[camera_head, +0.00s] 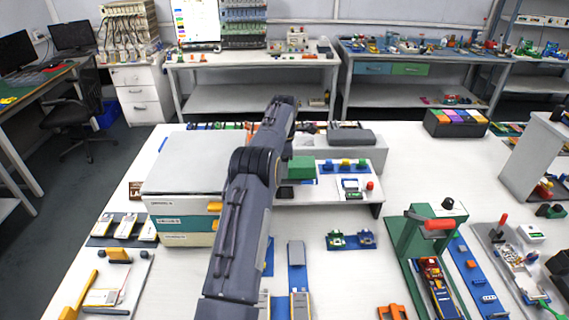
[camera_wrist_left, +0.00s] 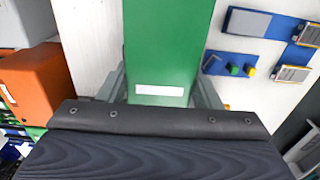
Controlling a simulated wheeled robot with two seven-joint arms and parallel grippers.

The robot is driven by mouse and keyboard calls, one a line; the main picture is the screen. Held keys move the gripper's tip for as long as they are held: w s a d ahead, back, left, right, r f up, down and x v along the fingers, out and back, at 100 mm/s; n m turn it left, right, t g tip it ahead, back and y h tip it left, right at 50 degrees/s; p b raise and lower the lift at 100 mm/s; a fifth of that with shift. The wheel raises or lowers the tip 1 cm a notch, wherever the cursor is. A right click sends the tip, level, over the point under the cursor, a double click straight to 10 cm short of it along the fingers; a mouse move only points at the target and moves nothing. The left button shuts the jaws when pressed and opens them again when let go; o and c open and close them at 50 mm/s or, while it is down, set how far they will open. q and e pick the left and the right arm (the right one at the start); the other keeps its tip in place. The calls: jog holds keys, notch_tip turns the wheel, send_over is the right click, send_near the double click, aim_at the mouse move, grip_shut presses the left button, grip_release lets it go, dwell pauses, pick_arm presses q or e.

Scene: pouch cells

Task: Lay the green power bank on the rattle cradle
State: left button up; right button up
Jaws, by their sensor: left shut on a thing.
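The green power bank (camera_wrist_left: 165,45), a long green block with a white label, is between the two grey fingers of my left gripper (camera_wrist_left: 160,90) in the left wrist view. The gripper is shut on it. In the head view a green block (camera_head: 302,168), seemingly this power bank, shows just right of my left arm, in front of a low white shelf. The gripper itself is mostly hidden there by the arm. I cannot tell for sure which fixture is the rattle cradle; a blue plate with coloured knobs (camera_head: 343,165) lies right of the block. My right gripper is not in view.
A drawer cabinet (camera_head: 185,180) stands left of my arm. A green press with a red handle (camera_head: 418,235) stands on the right. A small blue fixture plate (camera_head: 350,241) lies front centre. An orange box (camera_wrist_left: 38,82) is near the gripper's left. The table has bare patches between.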

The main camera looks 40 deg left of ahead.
pick_arm(q)
jog(key=shift+f+b, duration=0.3)
jog(key=shift+f, duration=0.35)
jog(key=o, duration=1.3)
jog(key=shift+f, duration=0.1)
jog(key=shift+r+p, duration=0.55)
jog(key=shift+r, duration=3.45)
